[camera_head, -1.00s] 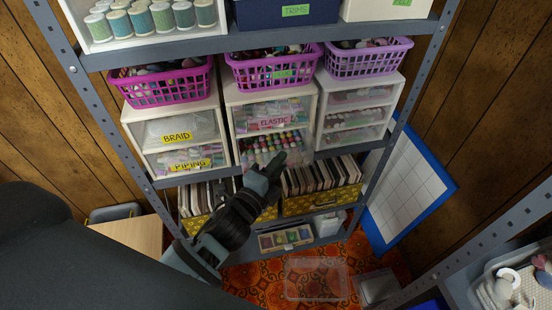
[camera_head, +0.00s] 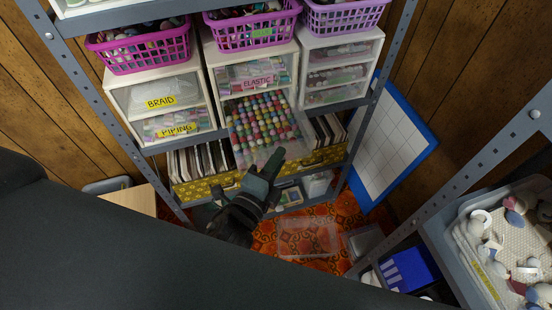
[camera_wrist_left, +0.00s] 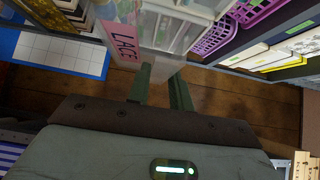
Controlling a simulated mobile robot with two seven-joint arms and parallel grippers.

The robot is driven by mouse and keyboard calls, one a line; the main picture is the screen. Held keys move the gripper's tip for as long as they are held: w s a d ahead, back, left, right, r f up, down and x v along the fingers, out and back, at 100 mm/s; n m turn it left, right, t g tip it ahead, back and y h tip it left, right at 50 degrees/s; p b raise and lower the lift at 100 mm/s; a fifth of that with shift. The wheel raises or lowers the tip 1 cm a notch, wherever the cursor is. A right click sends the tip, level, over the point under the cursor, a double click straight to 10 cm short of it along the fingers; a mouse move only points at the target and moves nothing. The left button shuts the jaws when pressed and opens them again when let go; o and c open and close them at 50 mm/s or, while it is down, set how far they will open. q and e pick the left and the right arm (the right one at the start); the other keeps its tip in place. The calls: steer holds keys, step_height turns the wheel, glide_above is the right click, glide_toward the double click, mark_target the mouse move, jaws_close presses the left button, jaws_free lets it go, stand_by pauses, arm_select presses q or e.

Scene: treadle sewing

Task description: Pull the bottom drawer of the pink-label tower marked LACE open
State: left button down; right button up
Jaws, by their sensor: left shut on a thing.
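The middle white tower (camera_head: 212,92) stands on the grey shelf, with a pink ELASTIC label (camera_head: 257,82) on its upper drawer. Its clear bottom drawer (camera_head: 294,148) is pulled well out and shows rows of small coloured round items. In the left wrist view the pink LACE label (camera_wrist_left: 124,44) is on the drawer front, beside my fingers. My left gripper (camera_head: 275,162) is shut on the drawer's front edge, which also shows between the fingers in the left wrist view (camera_wrist_left: 160,85). The exact grip spot is partly hidden. My right gripper is not in view.
The BRAID and PIPING tower (camera_head: 140,122) is to the left, and another white drawer tower (camera_head: 304,75) to the right. Yellow file boxes (camera_head: 200,187) sit on the shelf below. A clear bin (camera_head: 307,238) lies on the patterned floor. A grey rack (camera_head: 440,230) is at the right.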

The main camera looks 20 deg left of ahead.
arm_select(q)
steer(key=shift+f, duration=0.3)
steer(key=c, duration=1.3)
jaws_free()
steer(key=shift+r, duration=0.15)
steer(key=shift+s+a+b, duration=0.2)
steer(key=shift+s+a, duration=0.05)
steer(key=shift+s, duration=1.05)
steer(key=shift+s+a+b, duration=0.25)
steer(key=shift+s+a, duration=0.05)
steer(key=shift+s, duration=0.95)
steer(key=shift+s+a+b, duration=0.2)
steer(key=shift+s+a, duration=0.05)
steer(key=shift+s, duration=1.05)
